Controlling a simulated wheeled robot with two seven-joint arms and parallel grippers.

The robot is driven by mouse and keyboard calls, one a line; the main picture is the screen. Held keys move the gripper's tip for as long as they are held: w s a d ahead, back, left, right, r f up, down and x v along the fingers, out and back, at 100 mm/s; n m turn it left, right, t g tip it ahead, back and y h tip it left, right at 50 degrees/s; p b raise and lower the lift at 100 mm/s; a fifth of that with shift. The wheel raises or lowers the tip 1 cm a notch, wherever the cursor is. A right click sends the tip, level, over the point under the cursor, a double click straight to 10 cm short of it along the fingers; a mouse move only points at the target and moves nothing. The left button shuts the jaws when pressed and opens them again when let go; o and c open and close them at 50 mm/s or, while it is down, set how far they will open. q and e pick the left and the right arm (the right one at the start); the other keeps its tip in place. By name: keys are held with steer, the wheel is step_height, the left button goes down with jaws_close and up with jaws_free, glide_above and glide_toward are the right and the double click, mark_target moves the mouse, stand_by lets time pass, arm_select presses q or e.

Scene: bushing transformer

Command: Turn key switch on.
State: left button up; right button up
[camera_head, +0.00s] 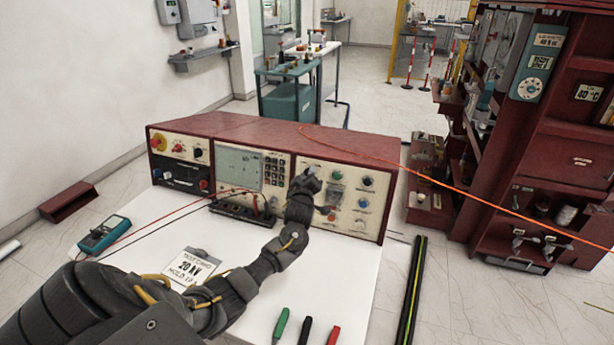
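A red test console (225,126) stands on the white table (340,285). Its right control panel (349,204) carries several round knobs and buttons, among them a dark knob (367,181) and a blue one (363,203). I cannot tell which control is the key switch; it may be hidden behind my gripper. My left arm reaches in from the lower left. My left gripper (304,187) is at the left part of this panel and covers some of it. Its fingers are too small and dark to tell whether they are open or touching a control. My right gripper is not in view.
A teal multimeter (103,235), a test card (192,268) and several screwdriver-like handles (306,329) lie on the table. A red emergency button (157,142) is on the console's left.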

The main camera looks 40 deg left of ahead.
arm_select(q)
jaws_close()
steer(key=shift+m, duration=0.4)
steer(key=m+t+h, duration=0.1)
steer(key=m+h, duration=0.1)
steer(key=m, duration=0.5)
steer(key=m+t+h+p, duration=0.1)
steer(key=m+h, duration=0.2)
steer(key=m, duration=0.4)
steer(key=m+h, duration=0.2)
steer(key=m, duration=0.5)
steer(key=shift+a+m+t+h, duration=0.2)
steer(key=shift+m+t+h, duration=0.2)
